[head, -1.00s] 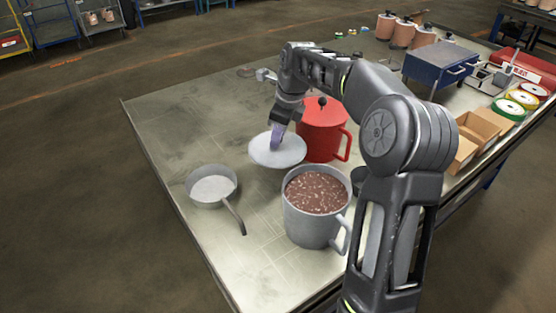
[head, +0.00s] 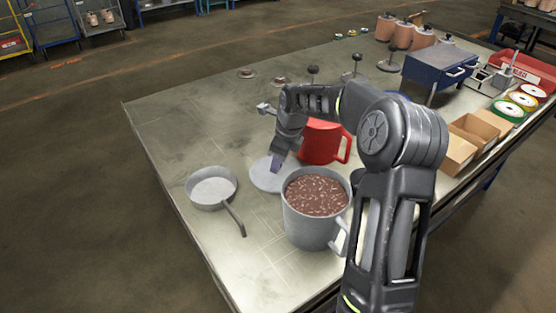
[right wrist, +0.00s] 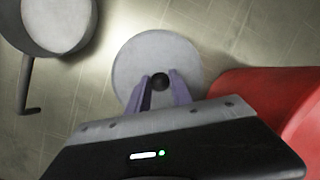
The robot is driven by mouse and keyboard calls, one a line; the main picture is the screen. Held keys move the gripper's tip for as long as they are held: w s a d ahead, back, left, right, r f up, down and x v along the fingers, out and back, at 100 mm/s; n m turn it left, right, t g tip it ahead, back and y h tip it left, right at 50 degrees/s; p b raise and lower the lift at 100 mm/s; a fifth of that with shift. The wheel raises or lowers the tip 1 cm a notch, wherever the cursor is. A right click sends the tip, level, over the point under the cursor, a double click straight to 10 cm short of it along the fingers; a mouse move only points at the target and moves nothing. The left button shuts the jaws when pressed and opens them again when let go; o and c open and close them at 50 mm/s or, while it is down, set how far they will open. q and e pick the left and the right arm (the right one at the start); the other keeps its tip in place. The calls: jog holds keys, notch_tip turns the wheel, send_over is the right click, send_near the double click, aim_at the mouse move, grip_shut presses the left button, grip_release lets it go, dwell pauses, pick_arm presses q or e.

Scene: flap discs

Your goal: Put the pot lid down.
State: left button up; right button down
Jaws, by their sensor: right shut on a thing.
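The pot lid (head: 262,178) is a flat pale grey disc with a dark knob. In the head view it is low over the table, left of the big grey pot and partly behind it. I cannot tell if it touches the table. My right gripper (head: 277,167) points down and is shut on the knob. In the right wrist view, the purple fingers of the right gripper (right wrist: 160,88) hold the black knob of the lid (right wrist: 150,50) between them. The grey pot (head: 306,232) stands uncovered, full of brown speckled contents. My left gripper is out of view.
A grey saucepan (head: 211,204) with a long handle stands left of the lid. A red pot (head: 322,147) with a handle stands close behind it, to the right. The front-left table (head: 175,130) is mostly clear. Cardboard boxes (head: 448,150) stand at the right.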

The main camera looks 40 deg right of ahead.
jog(key=shift+f, duration=0.15)
jog(key=c, duration=1.1)
grip_release()
jog(key=shift+c, duration=0.2)
jog(key=b+v, duration=0.1)
jog(key=v, duration=1.1)
jog(key=shift+r, duration=0.25)
